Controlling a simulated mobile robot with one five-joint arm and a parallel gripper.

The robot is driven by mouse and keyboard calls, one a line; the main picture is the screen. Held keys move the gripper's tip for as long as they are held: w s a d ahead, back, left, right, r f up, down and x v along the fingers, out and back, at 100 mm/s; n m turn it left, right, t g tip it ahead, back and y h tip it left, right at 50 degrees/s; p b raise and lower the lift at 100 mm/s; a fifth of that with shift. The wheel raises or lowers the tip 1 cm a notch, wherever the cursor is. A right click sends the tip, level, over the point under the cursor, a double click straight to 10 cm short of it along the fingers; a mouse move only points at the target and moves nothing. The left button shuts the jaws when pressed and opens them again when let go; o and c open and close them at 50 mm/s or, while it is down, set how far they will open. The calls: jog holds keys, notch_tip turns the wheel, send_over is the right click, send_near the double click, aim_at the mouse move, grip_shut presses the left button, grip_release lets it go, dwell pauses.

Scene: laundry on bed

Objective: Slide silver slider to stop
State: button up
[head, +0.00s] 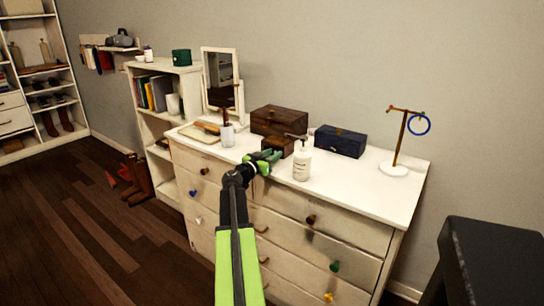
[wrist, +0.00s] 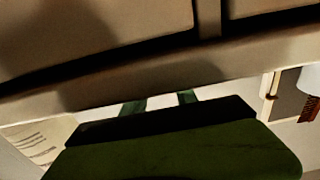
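I cannot make out a silver slider in either view; it may be hidden or too small to see. My green gripper (head: 265,157) is over the front part of the white dresser top (head: 345,180), in front of a small brown box (head: 279,146) and left of a white pump bottle (head: 302,165). In the wrist view, my gripper (wrist: 160,102) shows two green fingertips apart with a pale gap and nothing visible between them. Beige panels with dark seams (wrist: 90,35) fill the upper wrist view, close to the camera.
Behind stand a larger brown box (head: 276,120), a navy box (head: 340,141) and a mirror (head: 222,82). A stand (head: 394,168) with a blue ring is right. The dresser top right of the pump bottle is mostly clear.

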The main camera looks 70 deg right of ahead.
jog(key=shift+a, duration=0.2)
jog(key=v, duration=1.7)
